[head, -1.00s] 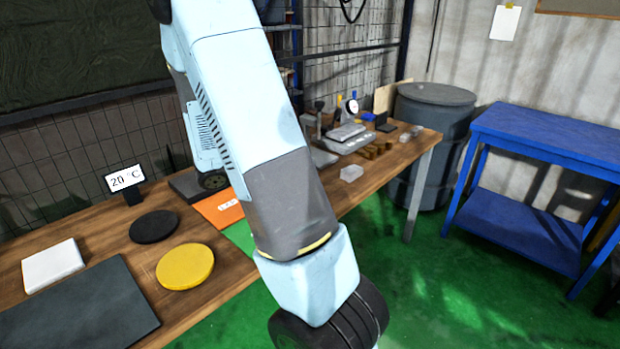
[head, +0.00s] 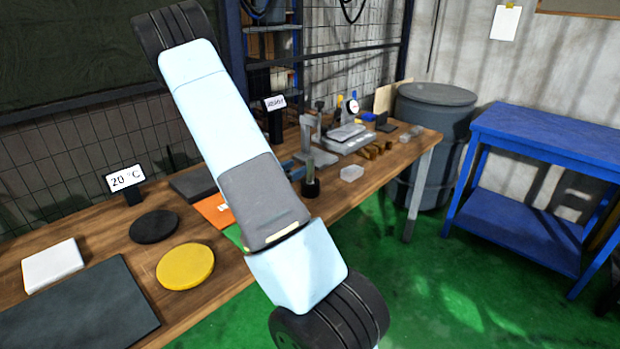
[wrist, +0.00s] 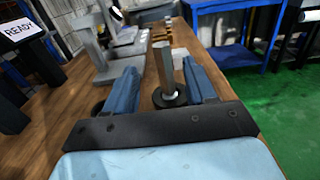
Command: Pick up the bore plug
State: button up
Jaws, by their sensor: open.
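The bore plug appears as a grey metal cylinder (wrist: 163,68) standing upright on a round black base (wrist: 170,97) on the wooden bench. In the head view the plug (head: 310,172) stands just right of my arm. My gripper (wrist: 158,66) is open, with one blue finger on each side of the plug in the wrist view. The gripper is mostly hidden behind my arm in the head view.
A grey measuring stand (wrist: 92,45) is close on the left, beside a READY sign (wrist: 18,30). A clear block (head: 352,173) lies right of the plug. The bench's right edge is near, with green floor beyond. A blue table (head: 545,140) stands at right.

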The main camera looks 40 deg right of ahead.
send_over(310, 182)
jog(key=shift+w+d+f, duration=0.35)
jog(key=shift+w+d, duration=0.1)
jog(key=shift+c, duration=0.4)
grip_shut()
dwell(0.5)
